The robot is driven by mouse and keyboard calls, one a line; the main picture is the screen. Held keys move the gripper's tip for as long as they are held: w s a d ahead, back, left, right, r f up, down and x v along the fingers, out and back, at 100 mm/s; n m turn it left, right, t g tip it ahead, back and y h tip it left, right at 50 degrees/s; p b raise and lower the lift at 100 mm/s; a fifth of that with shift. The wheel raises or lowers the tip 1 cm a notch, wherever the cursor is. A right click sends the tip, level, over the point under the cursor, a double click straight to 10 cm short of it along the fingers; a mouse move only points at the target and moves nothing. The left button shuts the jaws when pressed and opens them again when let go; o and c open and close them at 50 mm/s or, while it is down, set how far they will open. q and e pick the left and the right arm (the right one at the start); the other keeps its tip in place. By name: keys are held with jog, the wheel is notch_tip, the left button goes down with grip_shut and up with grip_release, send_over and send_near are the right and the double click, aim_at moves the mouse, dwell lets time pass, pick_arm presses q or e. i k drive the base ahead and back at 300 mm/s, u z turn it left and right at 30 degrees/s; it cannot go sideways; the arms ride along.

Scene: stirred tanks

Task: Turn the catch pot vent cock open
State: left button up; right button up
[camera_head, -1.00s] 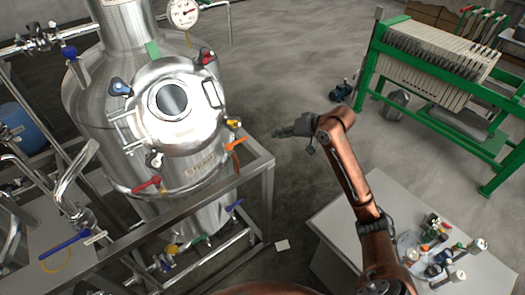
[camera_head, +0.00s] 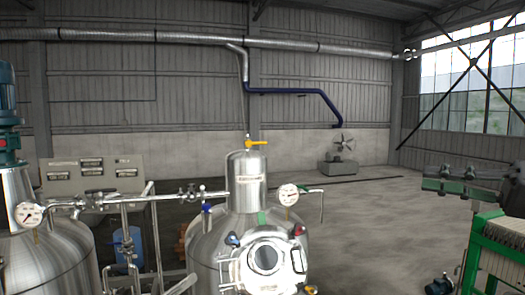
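A steel pot with a domed top (camera_head: 247,188) stands upright on the tank in the middle of the view. I take it for the catch pot; its label is too small to read. A small cock with a yellow lever (camera_head: 258,143) sits on top of it. The lever points right, roughly level. My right gripper (camera_head: 428,179) is in the air at the right edge, well right of the cock and touching nothing. I see its fingers from the side and cannot tell whether they are apart. My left gripper is out of view.
A pressure gauge (camera_head: 288,194) stands right of the pot. The tank's round manway (camera_head: 265,258) is in front. A second tank (camera_head: 50,262) and pipework are at left. A green-framed filter press (camera_head: 500,245) is lower right. Air between pot and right gripper is clear.

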aim_at(248, 143)
jog(key=k, duration=0.35)
jog(key=z, duration=0.75)
jog(key=i, duration=2.45)
jog(key=u, duration=2.5)
